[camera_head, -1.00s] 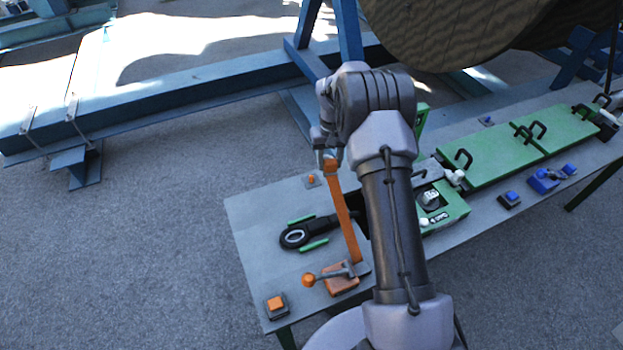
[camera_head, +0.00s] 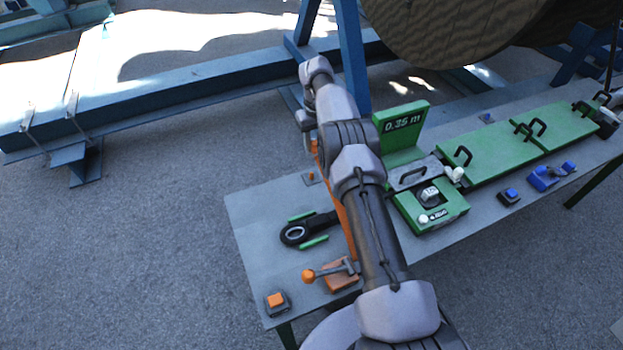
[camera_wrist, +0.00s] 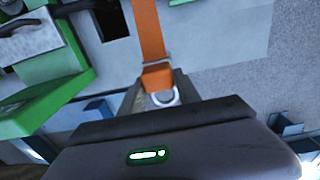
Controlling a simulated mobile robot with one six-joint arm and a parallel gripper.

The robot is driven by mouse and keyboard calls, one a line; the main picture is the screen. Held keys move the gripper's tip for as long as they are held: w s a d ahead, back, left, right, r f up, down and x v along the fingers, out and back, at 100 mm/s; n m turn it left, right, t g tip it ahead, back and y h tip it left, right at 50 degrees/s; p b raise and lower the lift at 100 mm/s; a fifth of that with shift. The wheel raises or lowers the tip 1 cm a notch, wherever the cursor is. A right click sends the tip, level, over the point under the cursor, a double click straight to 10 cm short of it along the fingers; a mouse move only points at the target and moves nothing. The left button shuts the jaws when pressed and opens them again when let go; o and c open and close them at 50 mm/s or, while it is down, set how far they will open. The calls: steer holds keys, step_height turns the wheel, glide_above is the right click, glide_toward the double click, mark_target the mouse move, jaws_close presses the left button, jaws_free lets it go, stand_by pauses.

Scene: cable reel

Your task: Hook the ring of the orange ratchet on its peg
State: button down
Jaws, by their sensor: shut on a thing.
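The orange ratchet (camera_head: 341,278) sits on the table near its left front, with a lever ending in an orange knob (camera_head: 308,275). Its orange strap (camera_head: 350,235) runs up from it, partly behind my arm. In the wrist view, the strap (camera_wrist: 149,30) ends in an orange block with a pale metal ring (camera_wrist: 163,97). My gripper (camera_wrist: 155,88) is shut on this strap end. A small orange peg (camera_head: 311,177) stands on a grey plate at the table's far left edge. The wrist view does not clearly show that peg.
A black ring-ended tool (camera_head: 295,234) lies between green strips on the table (camera_head: 250,212). A green sign reading 0.35 m (camera_head: 402,122) and a green device (camera_head: 432,208) stand to the right. A blue beam (camera_head: 200,95) and the large reel (camera_head: 450,35) are behind.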

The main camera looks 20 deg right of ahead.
step_height(320, 180, down, 11)
steer(key=b, duration=0.9)
steer(key=shift+f+b, duration=1)
steer(key=shift+b, duration=0.2)
stand_by(0.4)
steer(key=shift+f+b, duration=2.15)
steer(key=shift+b, duration=0.3)
stand_by(1.4)
steer(key=c, duration=0.8)
jaws_free()
steer(key=shift+o, duration=0.2)
steer(key=shift+r, duration=0.1)
step_height(320, 180, up, 17)
steer(key=p, duration=0.7)
steer(key=shift+r, duration=0.15)
